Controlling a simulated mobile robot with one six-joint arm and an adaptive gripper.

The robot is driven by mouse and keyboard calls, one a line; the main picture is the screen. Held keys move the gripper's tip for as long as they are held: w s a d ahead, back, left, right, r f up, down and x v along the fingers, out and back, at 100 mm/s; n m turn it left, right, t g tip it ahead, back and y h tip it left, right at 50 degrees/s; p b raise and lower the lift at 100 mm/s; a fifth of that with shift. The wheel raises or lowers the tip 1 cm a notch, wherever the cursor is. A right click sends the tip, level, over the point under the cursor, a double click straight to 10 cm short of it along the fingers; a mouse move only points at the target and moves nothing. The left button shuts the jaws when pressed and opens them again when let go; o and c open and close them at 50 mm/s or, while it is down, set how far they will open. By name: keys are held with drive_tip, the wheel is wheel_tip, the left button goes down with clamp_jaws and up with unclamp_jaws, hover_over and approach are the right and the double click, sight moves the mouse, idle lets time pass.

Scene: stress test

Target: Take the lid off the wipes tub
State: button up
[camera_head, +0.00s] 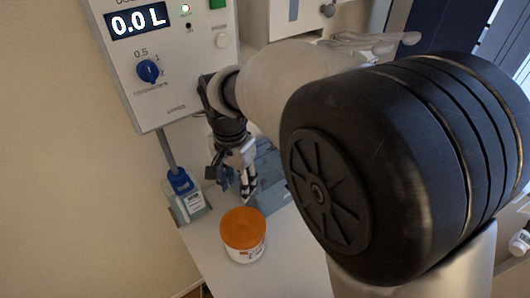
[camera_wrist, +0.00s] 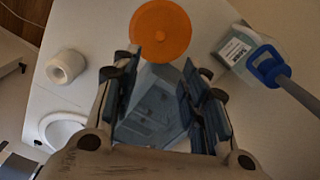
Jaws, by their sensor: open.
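The wipes tub (camera_head: 245,252) is a white tub with printing on its side, standing upright on the white table. Its round orange lid (camera_head: 242,228) is on top. In the wrist view the orange lid (camera_wrist: 161,31) shows at the top centre, just beyond my fingertips, and hides the tub's body. My gripper (camera_head: 248,190) is above and behind the tub in the head view, apart from it. In the wrist view my gripper (camera_wrist: 170,75) is open, with nothing between its fingers. A grey-blue tray (camera_wrist: 155,108) lies below the gap between them.
A bottle with a blue collar and tube (camera_head: 184,195) stands left of my gripper, below a panel reading 0.0 L (camera_head: 165,60). It is right of the lid in the wrist view (camera_wrist: 240,55). A white roll (camera_wrist: 66,66) stands on the left.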

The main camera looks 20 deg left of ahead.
sight(242, 221)
wheel_tip(242, 221, down, 17)
drive_tip(key=b, duration=0.3)
idle(0.3)
drive_tip(key=shift+c, duration=0.5)
clamp_jaws()
